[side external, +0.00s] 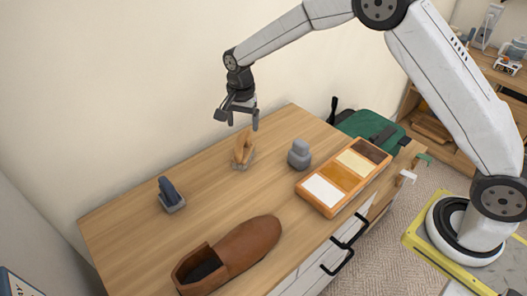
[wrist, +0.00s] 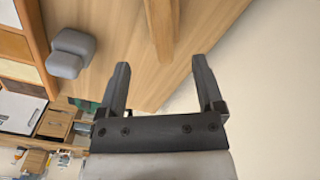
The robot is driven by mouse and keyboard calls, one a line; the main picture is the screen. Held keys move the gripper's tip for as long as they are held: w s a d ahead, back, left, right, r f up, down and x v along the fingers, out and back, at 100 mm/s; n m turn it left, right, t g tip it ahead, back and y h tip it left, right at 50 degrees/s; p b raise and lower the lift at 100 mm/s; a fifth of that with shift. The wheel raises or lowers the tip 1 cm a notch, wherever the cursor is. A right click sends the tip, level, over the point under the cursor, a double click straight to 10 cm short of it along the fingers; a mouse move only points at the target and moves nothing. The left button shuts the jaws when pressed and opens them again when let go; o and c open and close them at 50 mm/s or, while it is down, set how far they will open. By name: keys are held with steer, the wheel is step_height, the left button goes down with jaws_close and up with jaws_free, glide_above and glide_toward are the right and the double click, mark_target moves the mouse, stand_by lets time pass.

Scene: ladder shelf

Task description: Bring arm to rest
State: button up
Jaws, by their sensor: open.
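My gripper (side external: 243,122) is open and empty, held above the wooden cabinet top (side external: 130,222) near its back edge. In the wrist view its two dark fingers (wrist: 162,78) stand apart with nothing between them. Below it in the side view stands a tan wooden piece on a grey base (side external: 243,150), apart from the fingers. Part of this wooden piece shows at the top of the wrist view (wrist: 162,25), beyond the fingertips. My arm reaches in from the right.
A grey block (side external: 299,154), a dark piece on a grey base (side external: 171,196), a brown shoe (side external: 232,255) and an orange tray with coloured sections (side external: 326,212) stand on the top. A green bag (side external: 368,125) is behind the tray. The wall is close behind.

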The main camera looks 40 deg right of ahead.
steer(key=s+d+r+n+t, duration=0.1)
steer(key=s+n, duration=0.3)
steer(key=s, duration=0.4)
steer(key=s+d+r+n, duration=0.1)
steer(key=s+d+n, duration=0.3)
steer(key=s, duration=0.5)
steer(key=s+d+r+n+t, duration=0.1)
steer(key=s+d+n, duration=0.1)
steer(key=s, duration=0.6)
steer(key=shift+s+d+r+n+t, duration=0.3)
steer(key=shift+d+n, duration=0.1)
steer(key=shift+n, duration=0.5)
